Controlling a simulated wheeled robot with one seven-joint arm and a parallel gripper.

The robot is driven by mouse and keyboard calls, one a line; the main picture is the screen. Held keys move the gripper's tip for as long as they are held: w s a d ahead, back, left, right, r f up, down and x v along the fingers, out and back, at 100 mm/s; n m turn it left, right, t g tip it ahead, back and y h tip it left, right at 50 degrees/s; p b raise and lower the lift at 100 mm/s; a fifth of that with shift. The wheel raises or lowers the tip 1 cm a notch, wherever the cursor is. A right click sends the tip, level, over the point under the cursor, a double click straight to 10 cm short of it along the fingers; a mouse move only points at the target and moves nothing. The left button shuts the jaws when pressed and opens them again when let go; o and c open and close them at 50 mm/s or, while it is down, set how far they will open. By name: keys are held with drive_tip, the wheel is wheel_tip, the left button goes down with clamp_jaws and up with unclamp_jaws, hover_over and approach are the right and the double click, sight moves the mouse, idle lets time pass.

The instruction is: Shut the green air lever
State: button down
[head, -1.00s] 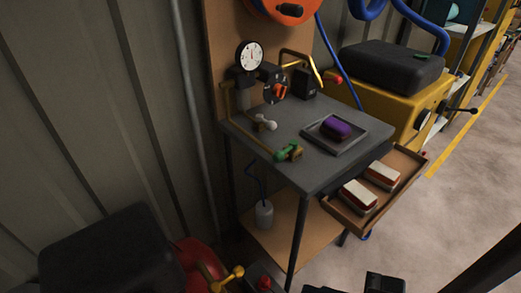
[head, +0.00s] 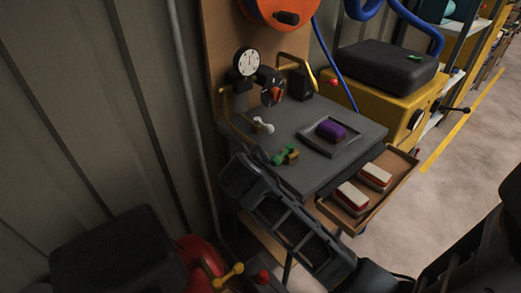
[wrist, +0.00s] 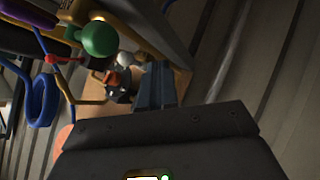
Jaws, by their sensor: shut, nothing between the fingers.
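The green air lever (head: 282,156) sits on a small brass valve (head: 292,156) at the front left part of the grey bench top. In the wrist view its rounded green end (wrist: 98,39) shows large at upper left. My gripper (head: 238,158) is left of the lever, beside the bench's left edge, and looks apart from it. In the wrist view my fingers (wrist: 155,85) are together with nothing between them, to the right of and below the green end. I cannot tell the lever's exact angle. My arm hides the bench's lower left side.
A white-handled valve (head: 263,125) and a pressure gauge (head: 246,63) stand behind the lever. A tray (head: 318,146) with a purple block lies to its right. An open drawer (head: 352,213) holds red-and-white blocks. The ribbed wall (head: 120,90) is on the left.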

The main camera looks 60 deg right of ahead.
sight(281, 156)
drive_tip(key=w+a+r+m+g+y+p, duration=0.2)
drive_tip(key=w+a+r+m+g+y, duration=0.2)
drive_tip(key=r+m+g, duration=0.4)
wheel_tip(281, 156, up, 2)
drive_tip(key=shift+w+a+m+y, duration=0.2)
drive_tip(key=shift+a+m+y, duration=0.2)
drive_tip(key=shift+a+m, duration=0.1)
drive_tip(key=shift+d, duration=0.1)
drive_tip(key=s+r+b+x, duration=0.1)
drive_tip(key=s+b+x, duration=0.1)
drive_tip(key=x, duration=1)
drive_tip(key=shift+s, duration=0.5)
drive_tip(key=shift+f, duration=0.1)
drive_tip(key=shift+d, duration=0.1)
